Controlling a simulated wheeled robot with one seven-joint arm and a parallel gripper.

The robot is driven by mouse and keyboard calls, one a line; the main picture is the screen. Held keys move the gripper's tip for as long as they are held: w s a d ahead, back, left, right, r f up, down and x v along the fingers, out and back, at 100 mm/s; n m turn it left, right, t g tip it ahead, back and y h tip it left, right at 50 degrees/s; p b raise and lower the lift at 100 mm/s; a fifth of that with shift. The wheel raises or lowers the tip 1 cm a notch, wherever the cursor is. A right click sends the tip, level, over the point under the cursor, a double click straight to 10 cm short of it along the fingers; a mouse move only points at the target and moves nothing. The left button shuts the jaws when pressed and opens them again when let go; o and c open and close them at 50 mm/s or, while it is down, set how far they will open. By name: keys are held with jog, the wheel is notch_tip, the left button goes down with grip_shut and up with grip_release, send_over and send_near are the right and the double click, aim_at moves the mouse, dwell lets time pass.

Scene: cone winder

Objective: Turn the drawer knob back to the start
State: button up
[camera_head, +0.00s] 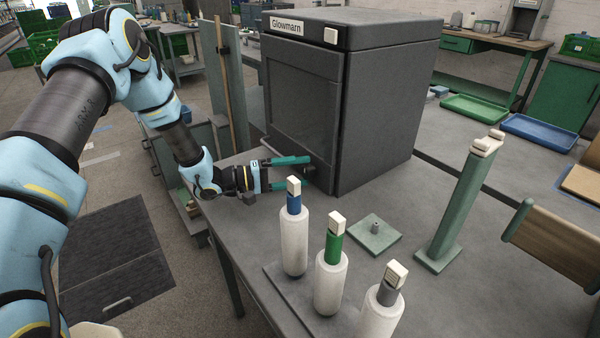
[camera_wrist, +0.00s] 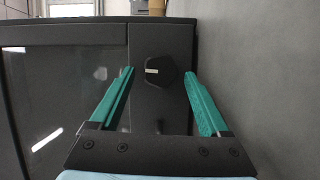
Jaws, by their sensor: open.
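The drawer knob (camera_wrist: 158,72) is a dark, many-sided knob with a short pale mark pointing left, on the front of the dark grey cabinet (camera_head: 385,100) labelled Glowmarn. My gripper (camera_head: 308,170) has teal fingers and is at the cabinet's lower front, near its right edge. In the wrist view my gripper (camera_wrist: 160,75) is open, with one finger on each side of the knob and a visible gap to each. I cannot tell how far ahead of the fingertips the knob is. In the head view the fingers partly hide the knob.
Three white bobbins with blue (camera_head: 294,204), green (camera_head: 334,246) and grey (camera_head: 388,292) tops stand at the table's front. A green plate with a peg (camera_head: 374,238) and a green post (camera_head: 460,205) stand to the right.

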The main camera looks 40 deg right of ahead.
jog(key=b+v, duration=0.2)
jog(key=v, duration=0.8)
jog(key=shift+a+b, duration=0.15)
jog(key=shift+b, duration=0.15)
jog(key=shift+w, duration=0.15)
